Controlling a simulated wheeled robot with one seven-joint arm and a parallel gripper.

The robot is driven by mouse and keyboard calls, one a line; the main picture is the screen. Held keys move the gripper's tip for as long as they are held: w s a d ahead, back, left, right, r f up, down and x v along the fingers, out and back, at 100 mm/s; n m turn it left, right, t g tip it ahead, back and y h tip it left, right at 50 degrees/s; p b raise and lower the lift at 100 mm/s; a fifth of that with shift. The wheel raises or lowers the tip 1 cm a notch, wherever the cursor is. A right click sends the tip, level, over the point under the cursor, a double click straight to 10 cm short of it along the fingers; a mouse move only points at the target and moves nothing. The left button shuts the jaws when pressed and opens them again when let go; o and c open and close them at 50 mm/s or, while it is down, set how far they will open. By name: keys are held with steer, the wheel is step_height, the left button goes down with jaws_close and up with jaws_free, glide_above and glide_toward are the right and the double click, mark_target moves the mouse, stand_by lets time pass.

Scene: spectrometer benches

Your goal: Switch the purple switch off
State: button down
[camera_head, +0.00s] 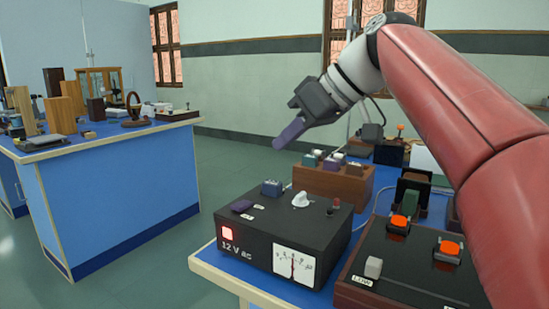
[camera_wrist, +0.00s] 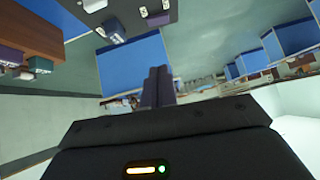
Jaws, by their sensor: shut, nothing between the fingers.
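A dark purple switch (camera_head: 241,205) is on the top left of the black "12 V ac" box (camera_head: 262,232). Another purple-topped switch (camera_head: 333,163) is on the wooden block behind that box, and it also shows at the left of the wrist view (camera_wrist: 40,65). I cannot tell the position of either switch. My gripper (camera_head: 281,143) is shut and empty, in the air above and behind the black box, touching neither switch. Its closed purple-grey fingers show in the middle of the wrist view (camera_wrist: 158,74).
A panel with orange buttons (camera_head: 398,224) stands at right. Open floor (camera_head: 225,175) separates this bench from another blue bench (camera_head: 115,195).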

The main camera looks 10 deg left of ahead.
steer(key=shift+s+a+b, duration=0.3)
steer(key=shift+s+b, duration=0.15)
steer(key=shift+b, duration=0.05)
steer(key=b, duration=0.2)
glide_above(242, 205)
steer(key=f, duration=0.5)
steer(key=d+f, duration=0.1)
steer(key=f, duration=0.1)
steer(key=shift+f, duration=0.35)
steer(key=shift+s+f+b, duration=0.2)
steer(key=shift+f+b, duration=0.4)
steer(key=shift+f, duration=1)
